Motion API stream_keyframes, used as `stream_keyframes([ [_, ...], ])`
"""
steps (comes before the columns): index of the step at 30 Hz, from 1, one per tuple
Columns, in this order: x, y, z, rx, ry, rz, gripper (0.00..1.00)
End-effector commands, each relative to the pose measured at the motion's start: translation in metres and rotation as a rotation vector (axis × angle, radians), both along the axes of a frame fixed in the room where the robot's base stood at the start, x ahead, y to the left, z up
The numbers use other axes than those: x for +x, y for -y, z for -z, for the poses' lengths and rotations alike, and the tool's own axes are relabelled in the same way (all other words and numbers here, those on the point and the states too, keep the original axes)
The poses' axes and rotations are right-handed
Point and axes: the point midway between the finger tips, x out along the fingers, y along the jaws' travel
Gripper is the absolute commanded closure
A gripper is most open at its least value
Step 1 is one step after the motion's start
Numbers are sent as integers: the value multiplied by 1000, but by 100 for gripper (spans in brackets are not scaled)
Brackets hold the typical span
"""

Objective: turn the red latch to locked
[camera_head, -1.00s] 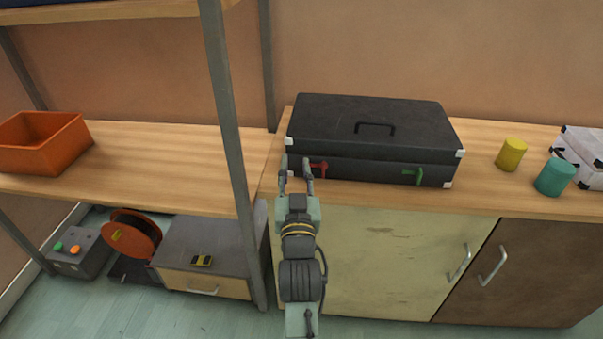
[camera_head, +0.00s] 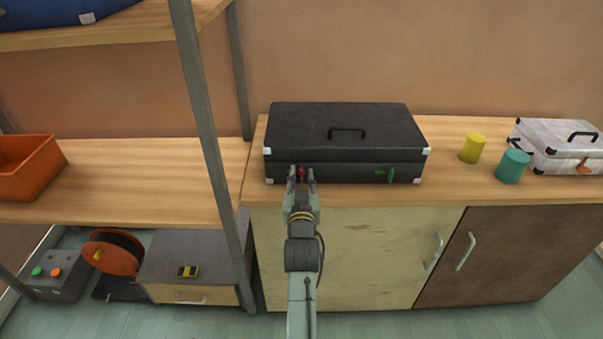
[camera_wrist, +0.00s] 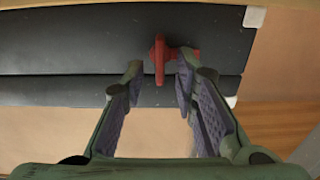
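The red latch (camera_head: 301,174) is on the front of the black case (camera_head: 345,132), near its left end. In the wrist view the red latch (camera_wrist: 160,58) shows a bar running up and down with a short arm to the right. My gripper (camera_head: 301,176) is in front of the case. In the wrist view my gripper (camera_wrist: 157,80) is open, with one finger on each side of the latch's lower end. I cannot tell whether either finger touches it. A green latch (camera_head: 386,175) is on the right of the case front.
The case stands on a wooden cabinet top (camera_head: 462,192). A yellow cylinder (camera_head: 473,148), a teal cylinder (camera_head: 513,166) and a white case (camera_head: 560,150) are to the right. A grey shelf post (camera_head: 205,110) stands to the left.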

Motion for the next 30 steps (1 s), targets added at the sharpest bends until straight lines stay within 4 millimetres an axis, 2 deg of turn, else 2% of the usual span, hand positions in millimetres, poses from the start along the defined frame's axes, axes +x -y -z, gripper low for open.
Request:
stream_keyframes([
  [3,6,0,0,0,0,0,73],
  [11,7,0,0,0,0,0,73],
  [23,7,0,0,1,0,0,99],
  [30,7,0,0,1,0,0,100],
])
